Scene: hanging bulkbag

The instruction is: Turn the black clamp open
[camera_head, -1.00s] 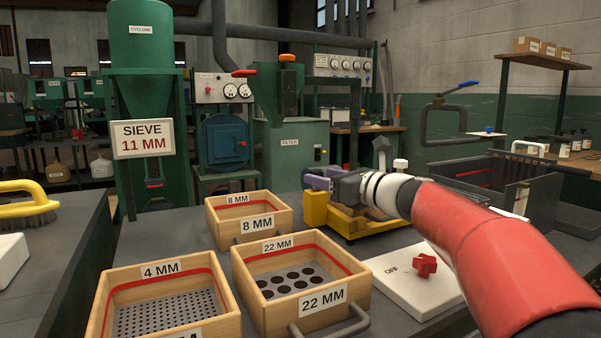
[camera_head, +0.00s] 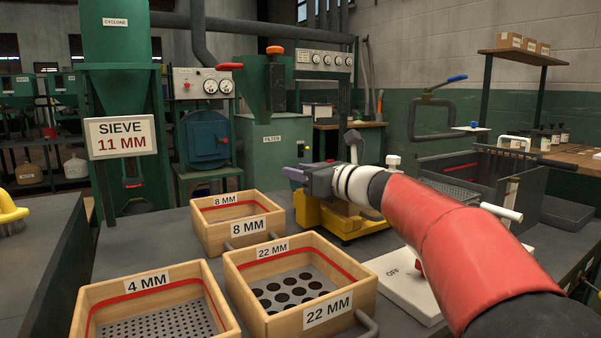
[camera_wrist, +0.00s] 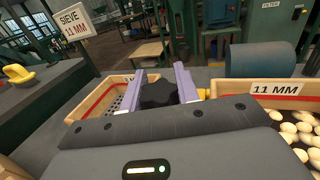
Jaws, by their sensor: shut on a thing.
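The black clamp (camera_wrist: 158,92) is a dark lobed knob in the wrist view, between the two purple fingers of my gripper (camera_wrist: 160,90). My gripper is shut on it. In the head view my gripper (camera_head: 298,176) is at the left side of the yellow machine (camera_head: 348,222), and the black clamp cannot be made out there. My wrist and red arm hide part of the machine. Below the fingers, the wrist view is filled by the grey gripper body.
Wooden sieves marked 8 MM (camera_head: 238,238), 22 MM (camera_head: 330,313) and 4 MM (camera_head: 148,284) stand left of the machine. An 11 MM sieve (camera_wrist: 278,89) holds white balls. A white OFF panel (camera_head: 395,280) lies beneath my arm. A sign (camera_head: 122,138) reads SIEVE 11 MM.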

